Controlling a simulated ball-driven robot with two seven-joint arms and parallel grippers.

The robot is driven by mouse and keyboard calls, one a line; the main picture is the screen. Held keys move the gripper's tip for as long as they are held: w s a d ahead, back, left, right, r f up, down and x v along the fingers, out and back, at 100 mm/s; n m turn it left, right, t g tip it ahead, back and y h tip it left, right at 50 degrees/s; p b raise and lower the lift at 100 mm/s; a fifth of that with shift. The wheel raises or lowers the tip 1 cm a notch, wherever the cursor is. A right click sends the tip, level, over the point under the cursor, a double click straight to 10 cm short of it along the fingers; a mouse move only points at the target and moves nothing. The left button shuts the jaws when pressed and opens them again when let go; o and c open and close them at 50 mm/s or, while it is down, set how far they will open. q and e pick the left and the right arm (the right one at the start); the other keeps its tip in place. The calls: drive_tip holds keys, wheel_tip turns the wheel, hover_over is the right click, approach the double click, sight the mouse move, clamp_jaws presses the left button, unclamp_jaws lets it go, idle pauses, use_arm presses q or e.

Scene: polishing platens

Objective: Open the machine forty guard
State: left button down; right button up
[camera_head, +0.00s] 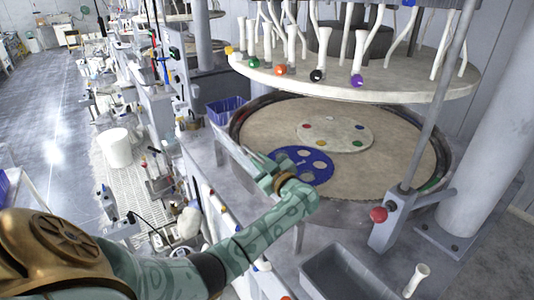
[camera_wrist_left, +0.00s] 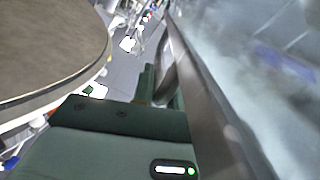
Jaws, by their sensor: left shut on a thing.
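The machine guard shows in the head view as a grey bar-like edge (camera_head: 236,155) at the near left side of the large round platen (camera_head: 400,140). My left arm reaches in from the lower left, and my left gripper (camera_head: 262,176) is at the right end of this edge. In the left wrist view the gripper (camera_wrist_left: 162,88) is shut on the guard's grey edge (camera_wrist_left: 190,70), with a blurred, see-through pane (camera_wrist_left: 255,80) to its right. The fingers partly hide the gripped spot. The machine's number cannot be read. My right gripper is not in view.
A blue perforated disc (camera_head: 302,165) lies on the platen. An upper plate (camera_head: 350,80) with coloured knobs hangs above. A red knob (camera_head: 378,215) stands at the right, a grey bin (camera_head: 345,272) below. A blue basket (camera_head: 225,109) is behind the guard edge.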

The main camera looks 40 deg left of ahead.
use_arm(q)
drive_tip(key=s+a+f+n+b, duration=0.3)
drive_tip(key=s+f+n+b, duration=0.3)
drive_tip(key=s+f+n, duration=0.5)
drive_tip(key=shift+f+n+b, duration=0.4)
drive_tip(key=shift+f+n, duration=0.65)
drive_tip(key=shift+n, duration=0.65)
drive_tip(key=shift+a, duration=0.1)
drive_tip(key=c, duration=1.5)
unclamp_jaws()
drive_tip(key=shift+o, duration=0.2)
drive_tip(key=shift+f, duration=0.1)
